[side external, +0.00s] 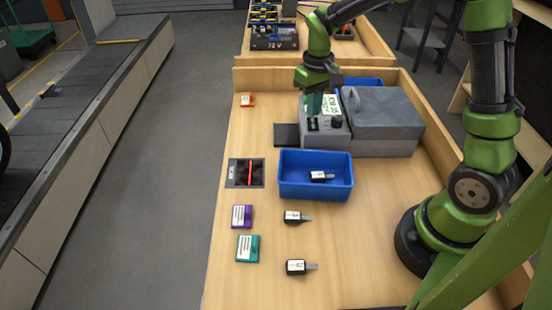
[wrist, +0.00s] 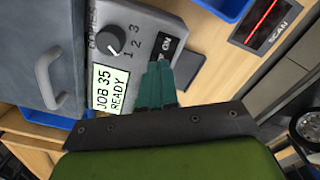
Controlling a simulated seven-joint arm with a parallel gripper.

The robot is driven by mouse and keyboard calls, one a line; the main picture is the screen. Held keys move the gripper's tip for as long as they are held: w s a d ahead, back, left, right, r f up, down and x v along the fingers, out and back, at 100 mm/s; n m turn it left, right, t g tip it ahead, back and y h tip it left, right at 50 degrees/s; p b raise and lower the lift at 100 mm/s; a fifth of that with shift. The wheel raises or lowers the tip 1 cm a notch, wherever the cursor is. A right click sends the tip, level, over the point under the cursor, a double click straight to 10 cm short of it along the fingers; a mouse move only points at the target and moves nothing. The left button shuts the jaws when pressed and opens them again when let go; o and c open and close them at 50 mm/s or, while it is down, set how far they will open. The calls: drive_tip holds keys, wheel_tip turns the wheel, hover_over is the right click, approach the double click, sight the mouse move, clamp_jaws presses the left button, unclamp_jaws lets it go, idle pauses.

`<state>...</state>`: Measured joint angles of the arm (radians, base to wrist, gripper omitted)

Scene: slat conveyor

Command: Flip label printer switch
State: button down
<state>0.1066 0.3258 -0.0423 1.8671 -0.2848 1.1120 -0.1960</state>
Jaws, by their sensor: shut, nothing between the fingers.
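The label printer (side external: 385,125) is a grey box at the back right of the bench. Its light control panel holds a numbered dial (wrist: 113,34), a display (wrist: 108,92) reading "JOB 35 READY" and a black switch (wrist: 166,46) with "ON" lettering. The dial also shows in the side view (side external: 337,121). My gripper (side external: 314,112) is over the panel, its teal fingers (wrist: 160,64) shut with nothing between them. The fingertips are right at the switch in the wrist view and cover part of it. I cannot tell whether they touch it or which way it is set.
A blue bin (side external: 316,190) holding a labelled tag stands in front of the printer. A scan pad (side external: 236,173) with a red line lies to its left. Purple (side external: 241,216) and teal (side external: 248,248) labelled blocks and two black tags lie in front. A conveyor (side external: 90,100) runs at the left.

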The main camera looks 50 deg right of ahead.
drive_tip(key=shift+f, duration=0.85)
idle(0.3)
drive_tip(key=shift+r, duration=3.55)
drive_tip(key=shift+f, duration=0.15)
drive_tip(key=s+a+r+t+y, duration=0.1)
drive_tip(key=s+a+r+t, duration=0.2)
drive_tip(key=s, duration=0.4)
drive_tip(key=s+a+r+m+t+y, duration=0.1)
drive_tip(key=s+a+r+t, duration=0.3)
drive_tip(key=s, duration=0.4)
drive_tip(key=shift+s+a+r, duration=0.2)
drive_tip(key=shift+a+r, duration=0.35)
drive_tip(key=shift+a, duration=0.4)
